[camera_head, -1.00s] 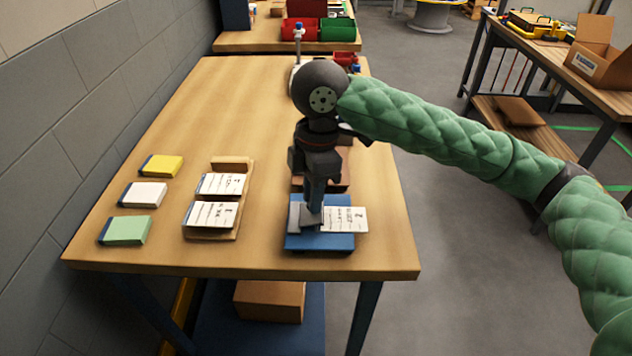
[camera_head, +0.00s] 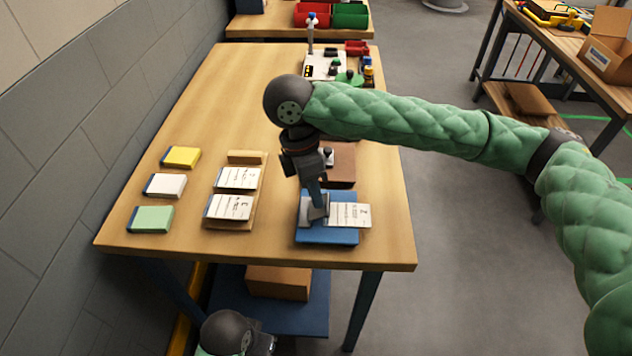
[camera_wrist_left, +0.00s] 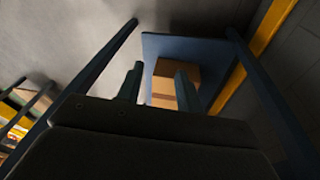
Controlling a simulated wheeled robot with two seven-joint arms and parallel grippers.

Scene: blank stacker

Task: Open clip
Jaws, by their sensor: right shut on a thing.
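A blue clipboard (camera_head: 330,236) lies near the front right of the wooden table. A grey metal clip (camera_head: 317,208) sits at its left side, and a printed white sheet (camera_head: 350,215) lies on the board to the right of the clip, reaching past the board's right edge. My right gripper (camera_head: 316,200) points down and is shut on the clip; its fingers partly hide it. My left gripper (camera_head: 262,343) is low at the bottom edge, below the table front. In the left wrist view its two fingers (camera_wrist_left: 158,85) are apart with nothing between them.
Yellow, white and green pads (camera_head: 151,219) lie at the table's left. A wooden tray (camera_head: 232,224) holds two printed sheets. A brown board (camera_head: 340,165) lies behind the clipboard. A cardboard box (camera_head: 278,282) sits on the blue lower shelf (camera_head: 312,318).

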